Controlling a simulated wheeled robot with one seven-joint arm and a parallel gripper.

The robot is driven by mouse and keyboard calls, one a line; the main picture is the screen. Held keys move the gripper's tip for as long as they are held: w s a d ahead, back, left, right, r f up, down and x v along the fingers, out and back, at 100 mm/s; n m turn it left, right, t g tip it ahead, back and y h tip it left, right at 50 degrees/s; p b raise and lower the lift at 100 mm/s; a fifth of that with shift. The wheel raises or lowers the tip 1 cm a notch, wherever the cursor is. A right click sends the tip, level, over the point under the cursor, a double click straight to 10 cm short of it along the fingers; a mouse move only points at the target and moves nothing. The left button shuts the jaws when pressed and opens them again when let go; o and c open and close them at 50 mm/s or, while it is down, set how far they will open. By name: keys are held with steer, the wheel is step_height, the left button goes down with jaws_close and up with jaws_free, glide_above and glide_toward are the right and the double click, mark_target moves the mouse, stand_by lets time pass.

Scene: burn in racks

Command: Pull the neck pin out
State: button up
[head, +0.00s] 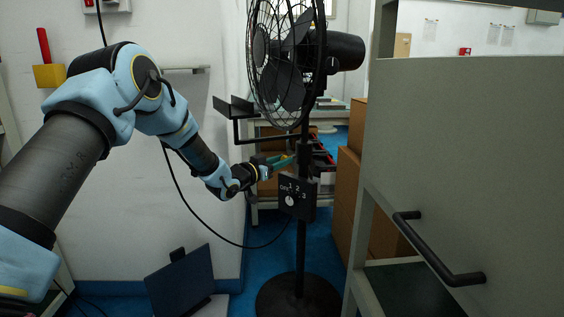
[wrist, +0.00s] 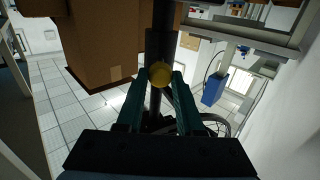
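The neck pin shows in the wrist view as a round yellow knob (wrist: 160,74), end-on against the dark fan pole (wrist: 162,35). My gripper (wrist: 159,82) has its two green fingers on either side of the knob, with the tips about level with it. The fingers stand apart, and a thin gap seems to show at each side, so the gripper looks open around the knob. In the head view my gripper (head: 291,160) reaches the neck of the black standing fan (head: 303,150), just above its control box (head: 297,198). The knob is hidden there.
A grey panel with a black handle (head: 437,255) fills the right side. Cardboard boxes (head: 348,195) stand behind the fan. A desk (head: 268,128) is behind it. A dark flat panel (head: 182,282) leans on the blue floor at lower left. A black cable hangs near my arm.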

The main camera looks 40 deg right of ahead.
steer(key=o, duration=0.4)
steer(key=shift+a, duration=0.1)
steer(key=shift+o, duration=0.2)
steer(key=s+a, duration=0.1)
steer(key=a, duration=0.9)
steer(key=shift+a, duration=0.35)
